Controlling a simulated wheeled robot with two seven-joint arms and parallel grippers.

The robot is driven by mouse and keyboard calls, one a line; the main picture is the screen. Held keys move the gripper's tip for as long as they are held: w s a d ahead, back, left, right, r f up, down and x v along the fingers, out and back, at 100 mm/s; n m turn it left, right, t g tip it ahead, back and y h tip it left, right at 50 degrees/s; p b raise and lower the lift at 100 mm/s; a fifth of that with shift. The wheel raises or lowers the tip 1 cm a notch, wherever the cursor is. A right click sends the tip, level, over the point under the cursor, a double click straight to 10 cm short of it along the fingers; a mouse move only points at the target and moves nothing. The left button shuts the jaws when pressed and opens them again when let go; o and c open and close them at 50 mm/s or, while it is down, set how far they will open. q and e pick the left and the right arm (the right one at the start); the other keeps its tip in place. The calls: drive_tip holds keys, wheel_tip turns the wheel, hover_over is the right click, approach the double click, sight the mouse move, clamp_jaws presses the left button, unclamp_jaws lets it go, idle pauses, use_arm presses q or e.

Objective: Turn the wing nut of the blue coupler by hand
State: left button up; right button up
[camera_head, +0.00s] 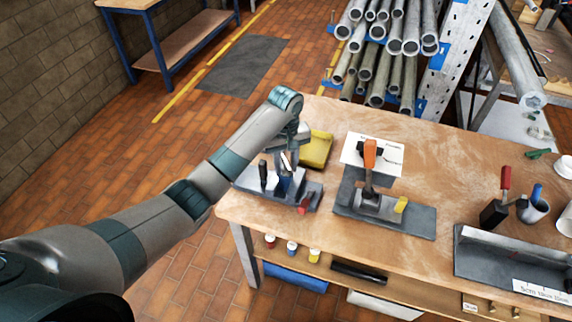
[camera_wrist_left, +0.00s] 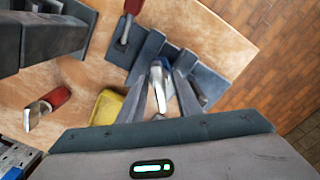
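My left gripper (camera_head: 288,160) reaches down over the grey fixture (camera_head: 311,193) at the left end of the table. The blue coupler (camera_head: 283,184) shows partly beneath it. In the left wrist view, the two fingers of this gripper (camera_wrist_left: 164,88) stand apart. A shiny silver piece (camera_wrist_left: 157,76), perhaps the wing nut, shows between them with a bit of blue beside it. I cannot tell whether a finger touches it. The fingers hide much of the coupler. My right gripper is not in view.
On the fixture are a black upright handle (camera_head: 263,174) and a red handle (camera_head: 305,203). A yellow object (camera_head: 316,148) lies just behind. A second grey fixture with an orange-topped part (camera_head: 370,154) stands to the right. Bare tabletop (camera_head: 450,160) lies beyond it.

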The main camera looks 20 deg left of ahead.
use_arm(q)
drive_tip(key=shift+r, duration=2.55)
